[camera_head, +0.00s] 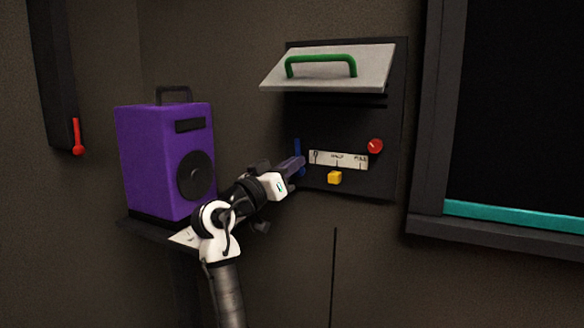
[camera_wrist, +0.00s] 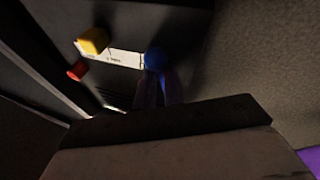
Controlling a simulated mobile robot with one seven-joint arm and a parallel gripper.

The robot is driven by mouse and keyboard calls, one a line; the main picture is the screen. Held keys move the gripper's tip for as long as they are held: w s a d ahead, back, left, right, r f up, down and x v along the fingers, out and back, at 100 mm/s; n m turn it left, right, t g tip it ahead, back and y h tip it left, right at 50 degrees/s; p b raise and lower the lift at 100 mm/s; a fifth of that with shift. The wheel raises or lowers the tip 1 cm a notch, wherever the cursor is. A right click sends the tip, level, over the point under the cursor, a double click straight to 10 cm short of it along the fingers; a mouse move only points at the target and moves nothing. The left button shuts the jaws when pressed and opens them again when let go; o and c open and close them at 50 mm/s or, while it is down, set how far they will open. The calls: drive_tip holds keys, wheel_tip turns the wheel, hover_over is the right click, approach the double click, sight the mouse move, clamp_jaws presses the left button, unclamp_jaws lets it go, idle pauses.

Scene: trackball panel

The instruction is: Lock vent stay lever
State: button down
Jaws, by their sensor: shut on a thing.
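A dark wall panel (camera_head: 350,119) carries a pale flap (camera_head: 330,73) with a green handle (camera_head: 321,64); the flap is tilted out at the top. A blue lever (camera_head: 297,147) stands at the panel's left side, and its rounded blue end shows in the wrist view (camera_wrist: 154,59). My gripper (camera_head: 301,163) reaches it from the left. Its fingers (camera_wrist: 158,85) are shut on the blue lever. The fingers hide part of the lever, and no lever is marked as the vent stay.
Right of the blue lever are a white scale strip (camera_head: 340,160), a yellow knob (camera_head: 334,177) and a red knob (camera_head: 375,146). A purple speaker-like box (camera_head: 150,160) stands on a shelf at left. A red-tipped lever (camera_head: 77,135) hangs at far left. A dark framed opening (camera_head: 520,110) is at right.

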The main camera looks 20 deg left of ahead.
drive_tip(key=c, duration=1.8)
unclamp_jaws()
drive_tip(key=shift+o, duration=0.2)
drive_tip(key=b+v, duration=0.1)
drive_tip(key=v, duration=1.2)
drive_tip(key=shift+s, duration=0.4)
drive_tip(key=shift+a+f, duration=0.15)
